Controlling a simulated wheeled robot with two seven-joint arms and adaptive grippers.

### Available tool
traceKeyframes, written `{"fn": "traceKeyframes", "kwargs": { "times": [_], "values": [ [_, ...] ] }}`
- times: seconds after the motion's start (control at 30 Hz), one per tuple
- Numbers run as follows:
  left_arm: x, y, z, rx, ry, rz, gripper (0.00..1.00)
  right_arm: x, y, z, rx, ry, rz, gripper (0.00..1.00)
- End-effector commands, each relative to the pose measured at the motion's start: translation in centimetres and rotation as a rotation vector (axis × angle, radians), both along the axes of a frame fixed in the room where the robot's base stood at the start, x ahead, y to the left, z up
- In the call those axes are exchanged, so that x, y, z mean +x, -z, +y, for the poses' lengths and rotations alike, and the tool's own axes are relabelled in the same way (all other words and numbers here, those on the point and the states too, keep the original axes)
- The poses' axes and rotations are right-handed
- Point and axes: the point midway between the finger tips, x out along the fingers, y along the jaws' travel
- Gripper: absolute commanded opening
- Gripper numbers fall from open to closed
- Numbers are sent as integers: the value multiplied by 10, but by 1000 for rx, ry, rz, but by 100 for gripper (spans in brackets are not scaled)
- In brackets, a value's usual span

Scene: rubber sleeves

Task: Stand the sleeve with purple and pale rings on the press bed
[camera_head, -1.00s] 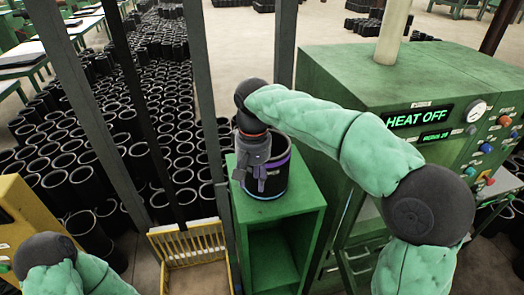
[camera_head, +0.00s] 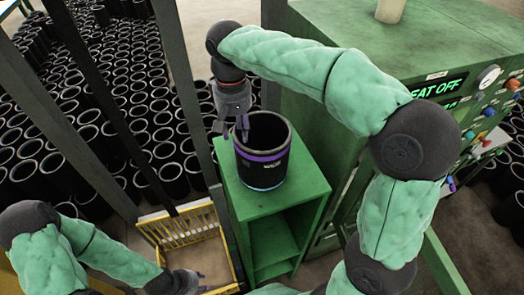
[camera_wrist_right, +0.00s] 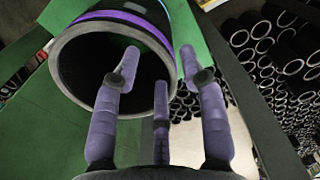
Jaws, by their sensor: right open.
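The black sleeve with a purple ring and a pale ring near its base (camera_head: 263,172) stands upright on a green cabinet (camera_head: 240,203). Its open mouth also shows in the right wrist view (camera_wrist_right: 85,72). My right gripper (camera_head: 238,128) is open at the sleeve's left rim; its purple fingers show in the wrist view (camera_wrist_right: 160,70). One finger overlaps the mouth there; I cannot tell whether it reaches inside. My left gripper (camera_head: 196,282) is low, by the yellow crate, its jaws unclear. The green press (camera_head: 345,60) stands at right; its bed is hidden behind my right arm.
Many black sleeves (camera_head: 165,135) cover the floor at left. Dark posts (camera_head: 195,85) stand between them and the cabinet. A yellow crate (camera_head: 187,232) sits left of the cabinet. The press panel reads HEAT OFF (camera_head: 440,86).

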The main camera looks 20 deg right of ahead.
Motion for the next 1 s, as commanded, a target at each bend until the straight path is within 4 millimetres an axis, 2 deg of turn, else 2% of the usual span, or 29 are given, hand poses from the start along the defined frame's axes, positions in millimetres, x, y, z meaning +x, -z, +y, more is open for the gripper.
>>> {"fn": "traceKeyframes", "kwargs": {
  "times": [0.23,0.53,0.87,1.0],
  "values": [
    [1,0,0,0,-1,-2,38,0,18,0,-1,-1,1,42],
    [1,1,0,0,-1,-2,38,0,58,0,-1,-1,2,42],
    [1,1,0,0,-1,-2,38,0,64,0,0,0,-1,42],
    [1,1,0,0,-1,-2,38,0,64,0,0,0,0,3]
  ]
}}
